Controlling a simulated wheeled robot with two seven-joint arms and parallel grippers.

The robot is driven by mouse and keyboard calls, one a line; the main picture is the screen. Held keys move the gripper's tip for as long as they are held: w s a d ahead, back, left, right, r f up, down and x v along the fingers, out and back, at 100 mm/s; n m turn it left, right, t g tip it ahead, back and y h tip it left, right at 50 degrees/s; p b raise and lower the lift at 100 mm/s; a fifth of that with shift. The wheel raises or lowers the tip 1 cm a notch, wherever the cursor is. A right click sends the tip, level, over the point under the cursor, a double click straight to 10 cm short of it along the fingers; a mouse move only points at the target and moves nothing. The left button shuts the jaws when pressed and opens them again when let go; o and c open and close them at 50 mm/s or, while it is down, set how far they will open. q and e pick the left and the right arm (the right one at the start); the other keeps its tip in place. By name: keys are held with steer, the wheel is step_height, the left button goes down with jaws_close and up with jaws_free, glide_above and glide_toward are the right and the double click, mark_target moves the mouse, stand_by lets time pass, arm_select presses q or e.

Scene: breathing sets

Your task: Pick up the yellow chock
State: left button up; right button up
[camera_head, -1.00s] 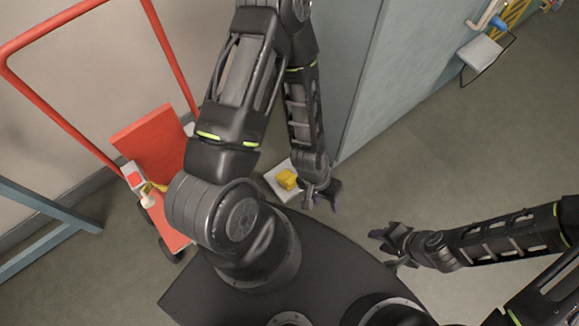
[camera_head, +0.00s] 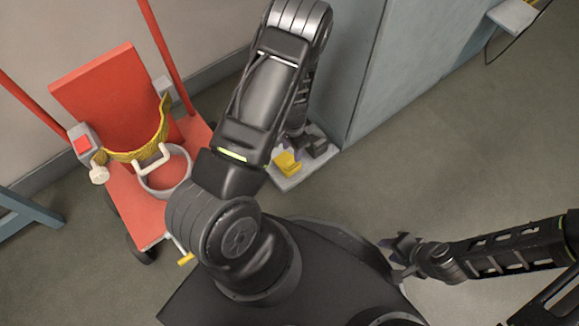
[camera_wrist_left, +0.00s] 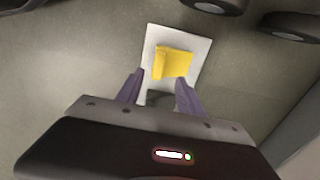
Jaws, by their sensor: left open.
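The yellow chock (camera_head: 287,163) is a small block on a pale flat plate (camera_head: 290,182) on the floor, beside the grey-blue cabinet. In the left wrist view the chock (camera_wrist_left: 173,63) lies just beyond my left gripper's fingertips, between their lines. My left gripper (camera_wrist_left: 160,84) is open and empty, its two purple fingers spread over the plate's near part. In the head view my left arm partly covers the plate, and the gripper shows dark at the chock's right. My right gripper (camera_head: 396,257) is away to the right, empty, with its fingers apart.
A red trolley (camera_head: 105,90) with a yellow strap (camera_head: 135,153) and a grey-rimmed round container (camera_head: 165,180) stands left of my left arm. The cabinet (camera_head: 420,60) rises right behind the plate. Open floor lies to the right. Dark wheels (camera_wrist_left: 290,26) show in the left wrist view.

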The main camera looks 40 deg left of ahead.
mark_target(292, 160)
arm_select(q)
steer(key=shift+f+b, duration=0.6)
steer(key=shift+f, duration=0.65)
steer(key=shift+f, duration=0.1)
step_height(292, 160, down, 4)
steer(key=b, duration=0.3)
steer(key=shift+d+f, duration=0.1)
steer(key=shift+f, duration=0.45)
steer(key=shift+c, duration=0.3)
jaws_close()
stand_by(0.4)
